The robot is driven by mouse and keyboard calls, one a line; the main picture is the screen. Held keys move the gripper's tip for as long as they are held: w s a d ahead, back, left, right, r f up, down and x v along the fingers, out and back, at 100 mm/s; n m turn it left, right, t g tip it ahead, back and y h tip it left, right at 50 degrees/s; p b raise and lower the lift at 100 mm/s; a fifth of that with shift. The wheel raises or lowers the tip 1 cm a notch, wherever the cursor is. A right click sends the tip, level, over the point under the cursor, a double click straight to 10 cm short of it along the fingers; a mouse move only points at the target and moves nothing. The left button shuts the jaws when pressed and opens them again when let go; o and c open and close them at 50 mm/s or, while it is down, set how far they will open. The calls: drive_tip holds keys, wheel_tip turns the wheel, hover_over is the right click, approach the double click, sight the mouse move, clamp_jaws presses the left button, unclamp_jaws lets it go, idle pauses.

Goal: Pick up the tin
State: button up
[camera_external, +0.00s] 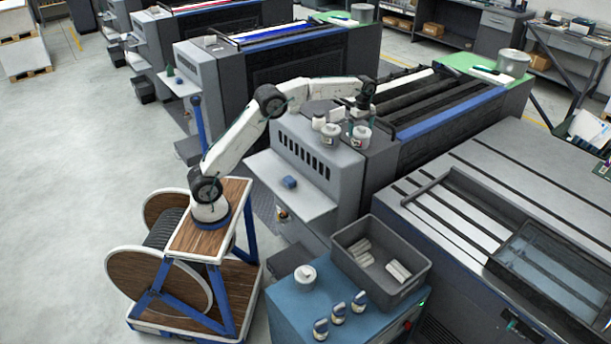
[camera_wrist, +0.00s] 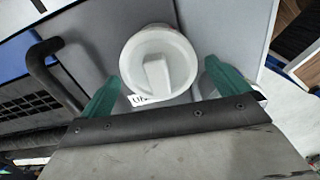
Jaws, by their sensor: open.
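A white round tin (camera_wrist: 158,62) with a bar-shaped grip on its lid and a partly hidden label shows in the wrist view, in the gap between my green fingertips. My gripper (camera_wrist: 170,85) is open, with one finger on each side of the tin; whether they touch it I cannot tell.
A small white jar (camera_external: 318,121) stands left of the tins. A black handle (camera_wrist: 50,70) lies left of the tin in the wrist view. A blue cabinet (camera_external: 283,311) in front bears another white tin (camera_external: 305,276), several small bottles and a grey crate (camera_external: 410,290).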

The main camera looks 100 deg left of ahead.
sight(361, 135)
wheel_tip(361, 135, down, 4)
drive_tip(key=shift+w+f, duration=0.15)
drive_tip(key=shift+f, duration=0.1)
drive_tip(key=shift+r, duration=0.15)
drive_tip(key=c, duration=1.3)
